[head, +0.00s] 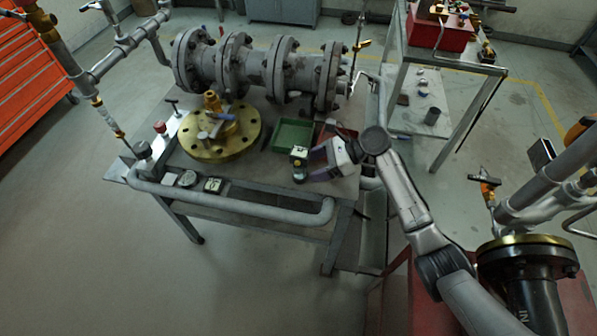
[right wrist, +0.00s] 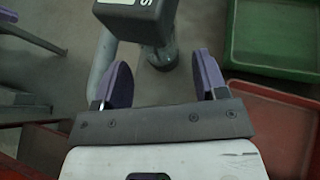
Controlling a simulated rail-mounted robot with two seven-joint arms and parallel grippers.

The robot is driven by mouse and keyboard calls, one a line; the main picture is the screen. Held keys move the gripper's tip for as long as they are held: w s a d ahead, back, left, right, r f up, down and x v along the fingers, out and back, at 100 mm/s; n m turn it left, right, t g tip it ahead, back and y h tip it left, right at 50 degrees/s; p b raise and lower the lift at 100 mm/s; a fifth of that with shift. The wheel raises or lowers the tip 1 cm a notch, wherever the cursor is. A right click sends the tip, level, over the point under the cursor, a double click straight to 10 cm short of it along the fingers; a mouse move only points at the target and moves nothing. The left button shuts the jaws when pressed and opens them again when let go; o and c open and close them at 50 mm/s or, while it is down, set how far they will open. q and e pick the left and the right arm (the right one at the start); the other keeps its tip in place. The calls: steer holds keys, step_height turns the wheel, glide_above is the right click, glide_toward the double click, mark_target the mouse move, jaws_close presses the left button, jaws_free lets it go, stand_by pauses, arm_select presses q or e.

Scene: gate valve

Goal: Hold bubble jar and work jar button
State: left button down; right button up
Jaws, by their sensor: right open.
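The bubble jar (head: 299,165) is a small upright jar with a dark boxy top, standing near the front right of the workbench. In the right wrist view its dark grey top (right wrist: 142,22) carries a white label with an "S", and a clear body shows below it. My right gripper (head: 318,162) is open just to the right of the jar, with its purple fingers pointing at it. In the right wrist view the jar is ahead of the open fingers (right wrist: 163,76), not clearly between them. The jar's button cannot be made out. My left gripper is not in view.
A green tray (head: 293,135) and a red tray (right wrist: 285,122) lie close to the jar. A brass flange (head: 215,148) sits to the left, and the large flanged valve pipe (head: 254,68) runs behind. A grey tube rail (head: 240,206) borders the bench's front.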

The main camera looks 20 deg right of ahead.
mark_target(304, 170)
steer(key=p+x, duration=0.2)
steer(key=p, duration=0.1)
steer(key=shift+w+a, duration=0.1)
steer(key=shift+a, duration=0.2)
steer(key=shift+w+a+f, duration=0.15)
steer(key=shift+a+f, duration=0.3)
steer(key=shift+a, duration=0.1)
steer(key=shift+c, duration=0.4)
steer(key=c, duration=0.4)
steer(key=shift+c, duration=0.9)
stand_by(0.3)
